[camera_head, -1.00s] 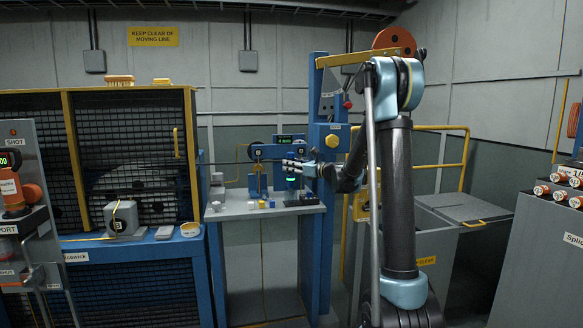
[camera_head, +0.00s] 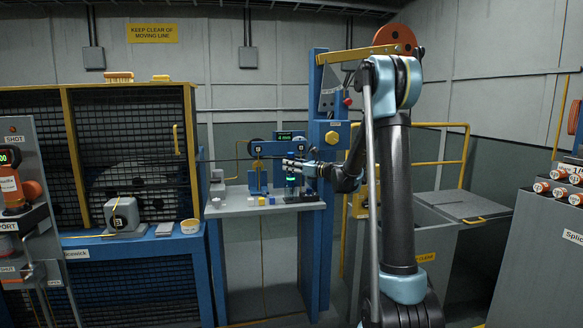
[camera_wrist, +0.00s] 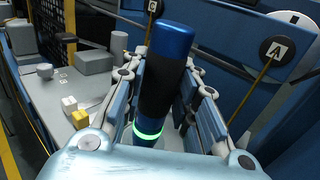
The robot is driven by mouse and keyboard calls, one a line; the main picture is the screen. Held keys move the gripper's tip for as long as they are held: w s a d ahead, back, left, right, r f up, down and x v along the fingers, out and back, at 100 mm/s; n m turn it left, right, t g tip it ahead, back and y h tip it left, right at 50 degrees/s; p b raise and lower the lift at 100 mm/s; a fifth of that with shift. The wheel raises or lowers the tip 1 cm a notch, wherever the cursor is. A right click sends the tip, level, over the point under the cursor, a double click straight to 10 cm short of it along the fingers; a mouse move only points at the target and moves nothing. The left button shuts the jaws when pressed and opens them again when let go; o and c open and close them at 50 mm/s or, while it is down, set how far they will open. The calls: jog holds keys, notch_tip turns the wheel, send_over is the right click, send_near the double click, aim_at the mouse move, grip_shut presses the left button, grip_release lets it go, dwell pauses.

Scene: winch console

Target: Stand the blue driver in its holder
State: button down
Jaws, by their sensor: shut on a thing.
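The blue driver (camera_wrist: 164,75), a dark cylinder with a blue cap and a glowing green ring near its lower end, stands roughly upright between my gripper's fingers in the wrist view. My gripper (camera_wrist: 172,100) is shut on it. In the head view my gripper (camera_head: 292,165) is over the right part of the grey bench, and the driver's green glow (camera_head: 291,179) shows just below it. The driver's bottom end is hidden, and I cannot make out the holder or whether the driver sits in it.
The grey bench (camera_head: 235,208) carries small white and yellow blocks (camera_wrist: 75,112) and a grey box (camera_wrist: 93,61). A blue post (camera_head: 318,230) stands close on the right. A blue stand with round dials (camera_head: 257,148) is behind. A mesh cage (camera_head: 125,140) is at left.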

jog(key=shift+f, duration=1.2)
jog(key=c, duration=1.2)
grip_release()
